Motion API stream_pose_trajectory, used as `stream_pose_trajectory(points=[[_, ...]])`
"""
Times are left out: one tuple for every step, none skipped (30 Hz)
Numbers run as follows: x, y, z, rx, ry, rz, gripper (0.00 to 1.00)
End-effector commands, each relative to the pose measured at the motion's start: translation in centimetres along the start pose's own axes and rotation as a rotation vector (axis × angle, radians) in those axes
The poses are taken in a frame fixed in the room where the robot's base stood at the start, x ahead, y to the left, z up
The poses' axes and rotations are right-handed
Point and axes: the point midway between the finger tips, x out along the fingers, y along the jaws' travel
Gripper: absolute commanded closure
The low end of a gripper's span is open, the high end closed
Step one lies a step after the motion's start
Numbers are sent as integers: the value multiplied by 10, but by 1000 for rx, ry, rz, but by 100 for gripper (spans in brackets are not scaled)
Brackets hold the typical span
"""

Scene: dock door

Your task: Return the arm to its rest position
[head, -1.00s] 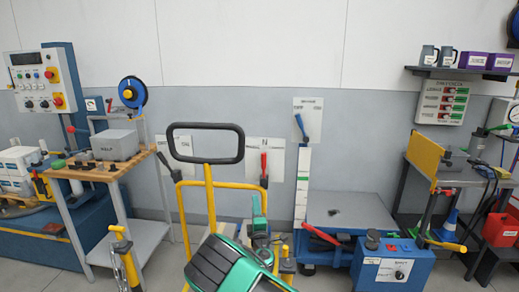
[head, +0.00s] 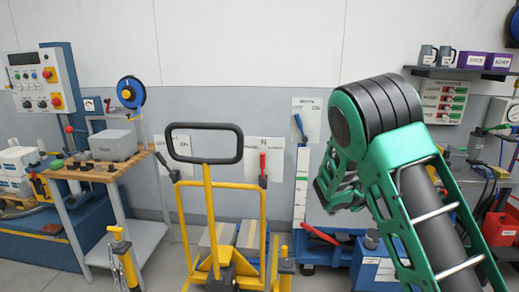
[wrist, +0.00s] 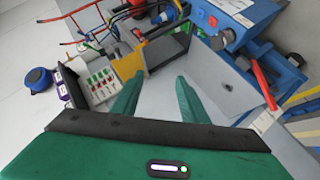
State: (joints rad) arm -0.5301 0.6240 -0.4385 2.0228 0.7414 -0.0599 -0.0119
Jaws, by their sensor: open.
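My green arm rises large at the right of the head view, its elbow bent high in front of the wall, and a green section points away to the left and down. I cannot clearly make out the fingers in the head view. My gripper (wrist: 156,92) shows in the wrist view with its two green fingers apart and nothing between them. The wrist view is tilted and looks past the fingers at a grey plate, with the red-handled blue unit to the right. The gripper touches nothing that I can see.
A yellow pallet truck with a black loop handle (head: 205,127) stands left of my arm. A wooden-topped bench (head: 146,156) is farther left. A blue unit (head: 372,274) and a wall shelf (head: 450,73) are at the right, partly behind or near my arm.

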Motion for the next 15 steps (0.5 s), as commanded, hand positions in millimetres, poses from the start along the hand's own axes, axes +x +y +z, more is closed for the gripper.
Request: stream_pose_trajectory(points=[[0,19,19,44,-58,-21,60],[-1,28,30,65,-92,-35,60],[-3,38,44,93,-137,-55,60],[-5,45,55,114,-169,-71,60],[-8,52,66,134,-202,-85,60],[-12,61,80,161,-242,-107,60],[-16,67,91,180,-273,-122,60],[-20,73,101,200,-302,-140,60],[-27,80,115,224,-340,-162,60],[-32,86,125,243,-367,-179,60],[-37,91,135,261,-394,-196,60],[-46,97,148,284,-429,-220,60],[-52,102,157,301,-454,-237,60],[-59,105,166,316,-479,-255,60],[-68,110,178,338,-510,-279,60]])
